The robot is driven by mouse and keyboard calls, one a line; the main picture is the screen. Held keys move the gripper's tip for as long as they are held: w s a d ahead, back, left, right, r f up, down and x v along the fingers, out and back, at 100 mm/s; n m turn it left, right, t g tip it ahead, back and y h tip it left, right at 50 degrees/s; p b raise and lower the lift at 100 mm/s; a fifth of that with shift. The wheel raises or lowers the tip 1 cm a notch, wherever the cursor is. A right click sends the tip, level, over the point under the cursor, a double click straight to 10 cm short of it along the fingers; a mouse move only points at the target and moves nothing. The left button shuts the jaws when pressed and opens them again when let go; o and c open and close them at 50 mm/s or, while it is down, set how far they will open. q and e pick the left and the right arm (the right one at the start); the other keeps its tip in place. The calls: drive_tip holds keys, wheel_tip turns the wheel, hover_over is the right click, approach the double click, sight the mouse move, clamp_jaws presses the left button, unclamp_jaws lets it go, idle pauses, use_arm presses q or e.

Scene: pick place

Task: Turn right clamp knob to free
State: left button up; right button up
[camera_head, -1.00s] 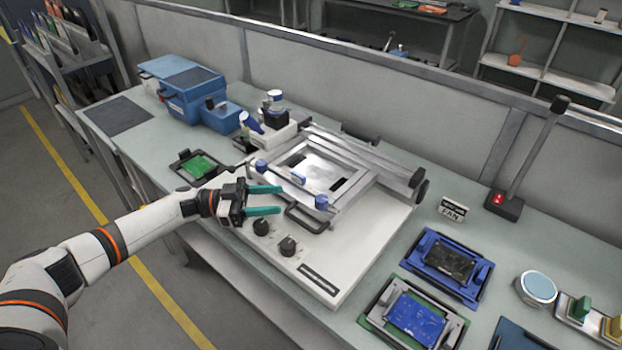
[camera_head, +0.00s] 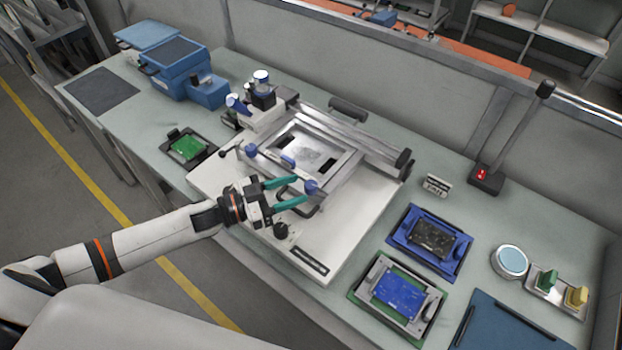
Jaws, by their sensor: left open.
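The right clamp knob (camera_head: 311,187) is a blue knob at the front right corner of the metal frame (camera_head: 345,185) on the white machine. My left gripper (camera_head: 301,188) is open, its two teal fingers pointing right at this knob. The fingertips are very close to the knob; I cannot tell whether they touch it. Another blue knob (camera_head: 251,150) sits at the frame's front left corner, and a blue part (camera_head: 288,162) sits between them. My right gripper is not in view.
A black knob (camera_head: 282,231) stands on the machine's base (camera_head: 335,245) below the gripper. A green board (camera_head: 187,148) lies in a holder to the left. Blue fixtures (camera_head: 399,243) and a board fixture (camera_head: 362,297) lie to the right. A pole with a red-lit base (camera_head: 486,178) stands behind.

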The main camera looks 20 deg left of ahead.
sight(311, 184)
use_arm(q)
drive_tip(key=x, duration=0.5)
drive_tip(key=shift+p, duration=0.4)
drive_tip(key=c, duration=1)
drive_tip(key=shift+w+f+m+g+h+b, duration=0.1)
drive_tip(key=shift+f+m+g+h+b, duration=0.05)
drive_tip(key=shift+m+g+h+b, duration=1)
drive_tip(key=shift+m+g, duration=0.35)
drive_tip(key=shift+g, duration=0.5)
drive_tip(key=o, duration=1)
